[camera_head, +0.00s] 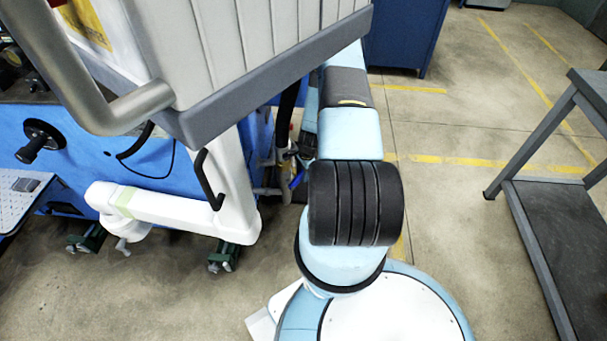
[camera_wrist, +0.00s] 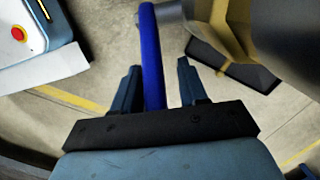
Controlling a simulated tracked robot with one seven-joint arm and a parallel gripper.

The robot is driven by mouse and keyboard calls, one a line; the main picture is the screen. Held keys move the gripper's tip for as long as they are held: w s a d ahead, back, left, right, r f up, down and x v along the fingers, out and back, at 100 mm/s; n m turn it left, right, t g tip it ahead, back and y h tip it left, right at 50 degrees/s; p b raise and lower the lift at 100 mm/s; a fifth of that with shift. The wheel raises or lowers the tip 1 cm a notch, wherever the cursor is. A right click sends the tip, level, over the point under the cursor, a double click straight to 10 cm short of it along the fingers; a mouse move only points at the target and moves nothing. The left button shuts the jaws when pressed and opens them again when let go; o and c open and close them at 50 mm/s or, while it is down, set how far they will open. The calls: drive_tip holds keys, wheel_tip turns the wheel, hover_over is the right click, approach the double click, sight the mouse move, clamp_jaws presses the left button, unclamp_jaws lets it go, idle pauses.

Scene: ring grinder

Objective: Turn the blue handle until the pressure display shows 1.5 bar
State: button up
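The blue handle (camera_wrist: 151,60) shows in the wrist view as a long narrow bar running up to a grey metal fitting (camera_wrist: 168,10). My gripper (camera_wrist: 160,78) is open, with one finger on each side of the handle. The handle lies closer to the left finger, and a clear gap shows to the right finger. I cannot tell whether the left finger touches it. In the head view a small blue piece (camera_head: 297,181), likely the handle, shows beside pipework, partly hidden by my arm. My gripper is hidden there. The pressure display is not visible in either view.
The blue machine (camera_head: 150,165) with a black crank (camera_head: 40,140) stands at left. A white cabinet with a grey edge (camera_head: 270,80) overhangs close to my arm. A dark workbench (camera_head: 550,210) stands at right. Open floor (camera_head: 450,200) lies between the arm and the bench.

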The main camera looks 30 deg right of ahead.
drive_tip(key=shift+s, duration=0.15)
drive_tip(key=shift+d+r, duration=0.1)
drive_tip(key=shift+r, duration=0.05)
drive_tip(key=r, duration=0.3)
drive_tip(key=d+r, duration=0.1)
drive_tip(key=r, duration=0.6)
drive_tip(key=shift+d+r, duration=0.2)
drive_tip(key=shift+d, duration=0.1)
drive_tip(key=shift+r, duration=0.5)
drive_tip(key=shift+s, duration=0.1)
